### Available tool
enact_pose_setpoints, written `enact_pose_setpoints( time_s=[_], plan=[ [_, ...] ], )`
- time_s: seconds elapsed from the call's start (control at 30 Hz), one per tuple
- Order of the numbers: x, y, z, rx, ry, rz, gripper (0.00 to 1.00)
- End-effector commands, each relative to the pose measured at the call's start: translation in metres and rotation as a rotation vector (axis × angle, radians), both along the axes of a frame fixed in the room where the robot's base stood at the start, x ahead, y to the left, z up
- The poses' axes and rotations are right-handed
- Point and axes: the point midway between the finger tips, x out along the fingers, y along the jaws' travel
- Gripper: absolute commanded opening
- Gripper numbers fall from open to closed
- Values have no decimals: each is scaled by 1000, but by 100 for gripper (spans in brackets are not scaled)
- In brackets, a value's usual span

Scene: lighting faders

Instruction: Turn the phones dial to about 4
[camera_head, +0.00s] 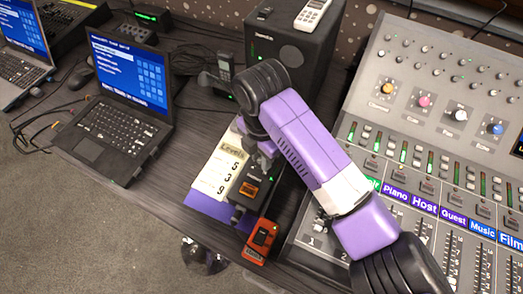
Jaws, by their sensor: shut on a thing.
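My purple arm reaches in from the lower right. My gripper (265,160) points down at the far end of a small black box (243,198) with an orange label. It is shut on what seems to be the box's dial. The fingers and the black wrist hide the dial, so its pointer and scale cannot be read. A white "Levels" card (220,172) with the figures 5, 3 and 9 lies left of the box.
A mixing desk (400,100) with coloured knobs and faders fills the right. An orange device (261,240) lies in front of the box. A black speaker (290,45) stands behind. A laptop (125,100) and handset (225,68) are to the left.

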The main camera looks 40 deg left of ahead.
Motion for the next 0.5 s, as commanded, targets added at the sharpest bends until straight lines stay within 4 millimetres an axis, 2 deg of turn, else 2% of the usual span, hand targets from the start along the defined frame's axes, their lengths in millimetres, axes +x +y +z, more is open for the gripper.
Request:
enact_pose_setpoints(
  time_s=[0.03, 0.5],
  plan=[
    [-1, 0, 5, -1, 3, -44, 0],
    [-1, 0, 5, -1, 2, -492, 0]
  ],
)
